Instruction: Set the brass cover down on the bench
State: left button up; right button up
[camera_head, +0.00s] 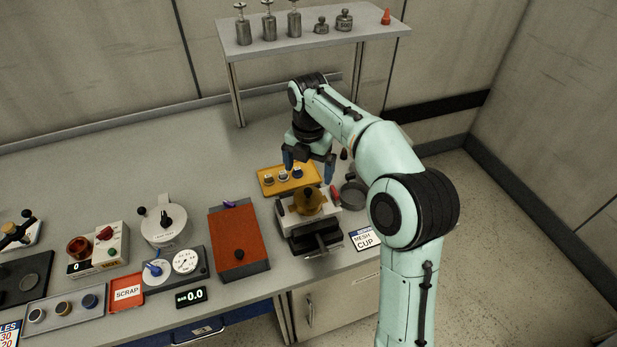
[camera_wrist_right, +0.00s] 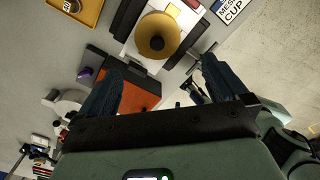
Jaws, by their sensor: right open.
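A round brass piece (camera_head: 308,200), which looks like the brass cover, sits on a white and dark device (camera_head: 292,218) on the bench (camera_head: 120,163). In the right wrist view the brass piece (camera_wrist_right: 172,24) is round with a dark centre, on a white block. My right gripper (camera_head: 309,174) is open, its fingers pointing down just behind and above the brass piece. In the wrist view its two fingers (camera_wrist_right: 158,63) stand wide apart with nothing between them, and the brass piece is beyond their tips. My left gripper is not in view.
A yellow tray (camera_head: 268,187) with small round pieces lies behind the device. A grey round dish (camera_head: 353,195) and a MESH CUP card (camera_head: 365,239) are at right. A red-orange panel (camera_head: 237,238) lies to the left. The bench behind these is largely bare.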

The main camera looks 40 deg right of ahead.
aim_at(309, 195)
jog(key=shift+r, duration=0.3)
jog(key=f+h+b, duration=0.1)
jog(key=f+b, duration=0.1)
jog(key=f+t+h+b, duration=0.1)
jog(key=f+b, duration=0.2)
jog(key=f+t+h+b, duration=0.1)
jog(key=f+h+b, duration=0.1)
jog(key=f+b, duration=0.1)
jog(key=shift+a, duration=0.35)
jog(key=b+x, duration=0.1)
jog(key=x, duration=0.4)
jog(key=shift+a+f, duration=0.1)
jog(key=shift+f, duration=0.1)
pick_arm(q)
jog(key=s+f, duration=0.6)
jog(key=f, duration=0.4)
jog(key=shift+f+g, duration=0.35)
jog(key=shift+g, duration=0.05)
pick_arm(e)
jog(key=shift+r, duration=0.1)
jog(key=c, duration=1.1)
